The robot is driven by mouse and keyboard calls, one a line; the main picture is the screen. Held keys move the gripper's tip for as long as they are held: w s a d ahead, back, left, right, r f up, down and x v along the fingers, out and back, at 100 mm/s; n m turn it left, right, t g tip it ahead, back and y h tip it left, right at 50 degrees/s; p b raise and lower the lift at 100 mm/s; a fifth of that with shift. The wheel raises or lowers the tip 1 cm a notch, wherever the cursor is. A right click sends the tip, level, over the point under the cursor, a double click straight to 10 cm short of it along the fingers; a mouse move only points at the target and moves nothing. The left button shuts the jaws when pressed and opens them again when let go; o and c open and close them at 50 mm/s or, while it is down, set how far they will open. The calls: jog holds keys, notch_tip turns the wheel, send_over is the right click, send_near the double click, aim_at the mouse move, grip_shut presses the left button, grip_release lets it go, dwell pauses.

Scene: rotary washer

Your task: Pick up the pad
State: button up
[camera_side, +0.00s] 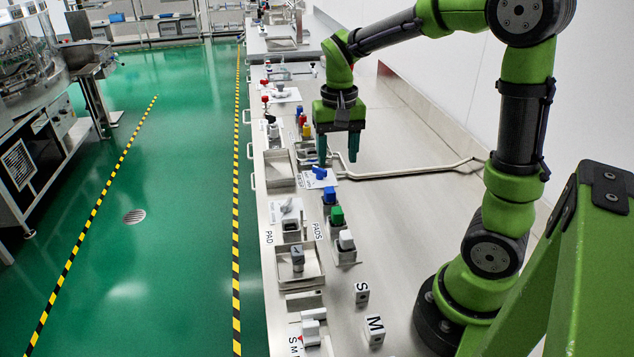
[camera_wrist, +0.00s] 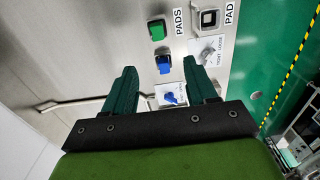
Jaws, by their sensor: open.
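Three pads stand in a row of grey holders beside the "PADS" label: a blue pad (camera_side: 329,195), a green pad (camera_side: 337,215) and a white pad (camera_side: 346,240). The wrist view shows the blue pad (camera_wrist: 163,65) and the green pad (camera_wrist: 157,30); the white pad is out of that view. My gripper (camera_side: 338,162) is open and empty, pointing down above the bench, farther back than the blue pad and apart from it. In the wrist view the blue pad shows between my fingertips (camera_wrist: 160,66). A dark square socket (camera_wrist: 208,18) sits beside the "PAD" label.
A blue handle (camera_side: 319,172) on a white plate is close under my gripper. A "TIGHT LOOSE" knob (camera_wrist: 207,50) is near the socket. A tray (camera_side: 312,280) holds a grey piece. A bent metal rod (camera_side: 410,172) crosses the bench; the bench right of the pads is mostly clear.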

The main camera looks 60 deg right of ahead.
send_over(337, 210)
jog(key=f, duration=1)
jog(key=shift+w, duration=0.2)
jog(key=shift+s+f, duration=0.15)
jog(key=shift+f, duration=1.3)
jog(key=shift+s+f, duration=0.1)
jog(key=shift+f, duration=1.35)
jog(key=shift+c, duration=0.5)
grip_shut()
